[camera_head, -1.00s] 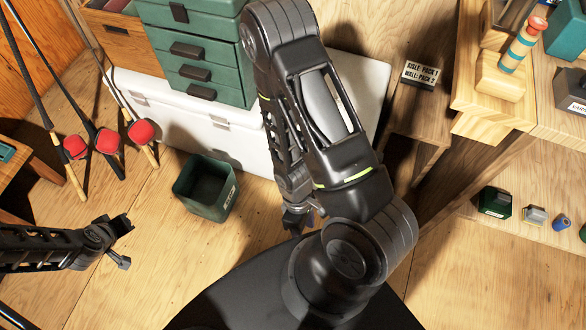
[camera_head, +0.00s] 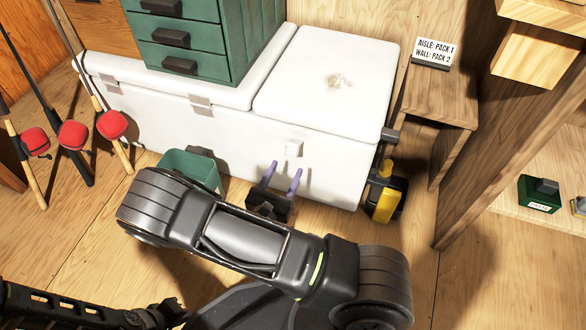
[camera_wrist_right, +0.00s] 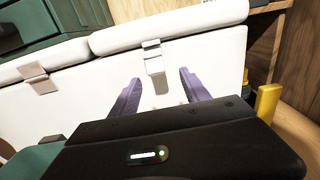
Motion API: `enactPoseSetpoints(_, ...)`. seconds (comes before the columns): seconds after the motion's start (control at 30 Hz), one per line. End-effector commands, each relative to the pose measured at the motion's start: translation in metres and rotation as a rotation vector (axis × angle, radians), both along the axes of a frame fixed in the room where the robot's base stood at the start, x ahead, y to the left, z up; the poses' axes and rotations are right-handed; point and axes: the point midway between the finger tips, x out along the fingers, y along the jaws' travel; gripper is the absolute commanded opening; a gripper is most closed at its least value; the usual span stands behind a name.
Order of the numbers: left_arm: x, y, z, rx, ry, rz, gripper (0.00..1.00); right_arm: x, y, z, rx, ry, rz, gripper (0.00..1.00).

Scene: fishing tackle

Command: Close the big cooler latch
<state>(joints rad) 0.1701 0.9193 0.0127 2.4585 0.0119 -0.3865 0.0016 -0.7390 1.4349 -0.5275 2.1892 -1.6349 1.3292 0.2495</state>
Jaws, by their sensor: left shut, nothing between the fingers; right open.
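A long white cooler (camera_head: 250,146) stands by the back wall, with a left and a right lid section. A pale latch (camera_head: 292,148) is on its front below the right lid's edge; in the wrist view this latch (camera_wrist_right: 153,60) hangs from the lid seam down the front, and I cannot tell whether it is fastened. My right gripper (camera_head: 284,178) is open and faces the front just below the latch. Its purple fingers (camera_wrist_right: 159,82) are on either side of the latch's line, with nothing held. My left gripper (camera_head: 168,314) is shut and empty at the bottom edge.
A green drawer cabinet (camera_head: 190,36) sits on the left lid, above another latch (camera_head: 200,101). A green bin (camera_head: 188,168) stands left of my right gripper. A yellow-and-black object (camera_head: 386,192) and a wooden stand (camera_head: 440,98) are right of the cooler.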

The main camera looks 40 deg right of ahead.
Motion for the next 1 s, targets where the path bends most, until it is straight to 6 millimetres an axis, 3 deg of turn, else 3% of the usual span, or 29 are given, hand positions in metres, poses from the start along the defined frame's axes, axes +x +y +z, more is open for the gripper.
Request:
enactPoseSetpoints(0.47,-0.002,-0.001,-0.003,-0.002,0.005,0.002,0.00,0.008,0.002,0.001,-0.011,-0.011,0.027,0.55)
enactPoseSetpoints(1.0,0.002,0.000,-0.026,-0.007,0.002,0.004,0.00,0.047,-0.055,0.000,-0.010,-0.010,0.025,0.55)
